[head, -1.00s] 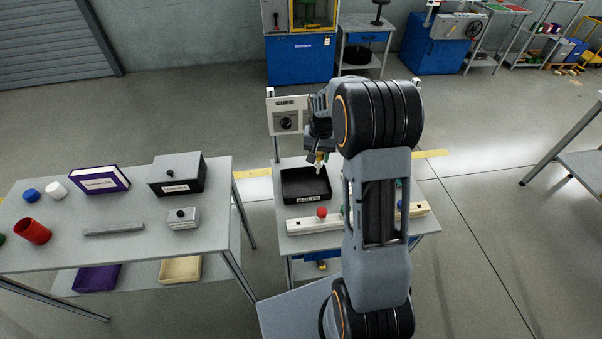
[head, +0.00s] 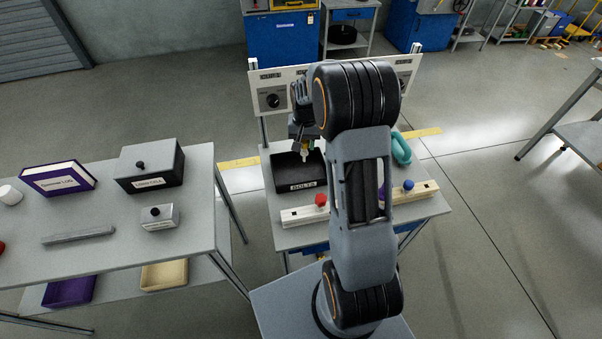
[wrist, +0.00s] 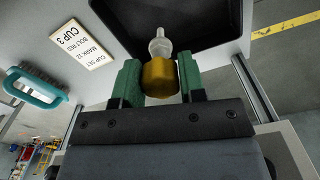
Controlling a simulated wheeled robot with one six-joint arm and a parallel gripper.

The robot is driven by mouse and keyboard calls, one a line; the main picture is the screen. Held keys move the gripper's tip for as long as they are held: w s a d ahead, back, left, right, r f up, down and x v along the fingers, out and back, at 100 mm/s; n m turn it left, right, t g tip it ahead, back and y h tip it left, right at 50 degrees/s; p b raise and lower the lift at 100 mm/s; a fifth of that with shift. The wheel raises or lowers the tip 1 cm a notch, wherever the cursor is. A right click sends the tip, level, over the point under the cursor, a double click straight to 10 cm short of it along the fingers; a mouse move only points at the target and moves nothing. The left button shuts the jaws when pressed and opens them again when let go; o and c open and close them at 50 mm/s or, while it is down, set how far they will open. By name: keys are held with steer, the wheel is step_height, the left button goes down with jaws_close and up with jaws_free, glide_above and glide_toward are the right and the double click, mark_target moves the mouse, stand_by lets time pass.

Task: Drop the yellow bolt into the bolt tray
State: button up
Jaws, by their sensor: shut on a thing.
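The bolt tray (head: 285,175) is a black open box labelled BOLTS on the small table. Its dark inside also shows at the top of the wrist view (wrist: 195,22). My gripper (wrist: 159,78) has green fingers shut on the yellow bolt (wrist: 159,77), with a pale tip pointing away from the fingers. In the head view my gripper (head: 304,143) is above the tray, with the bolt apart from the tray floor. My arm hides part of the table to the right of the tray.
A white block with a red knob (head: 321,200) stands in front of the tray; a similar one with a blue knob (head: 408,185) is to its right. A teal-handled brush (wrist: 36,86) lies near a CUP 3 card (wrist: 83,44). A panel (head: 272,98) stands behind the tray.

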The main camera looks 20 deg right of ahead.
mark_target(304, 154)
steer(key=shift+f+b, duration=0.95)
steer(key=shift+f, duration=0.75)
steer(key=o, duration=0.9)
steer(key=shift+o, duration=0.2)
step_height(304, 154, up, 14)
steer(key=shift+f+p, duration=0.1)
steer(key=shift+p, duration=0.35)
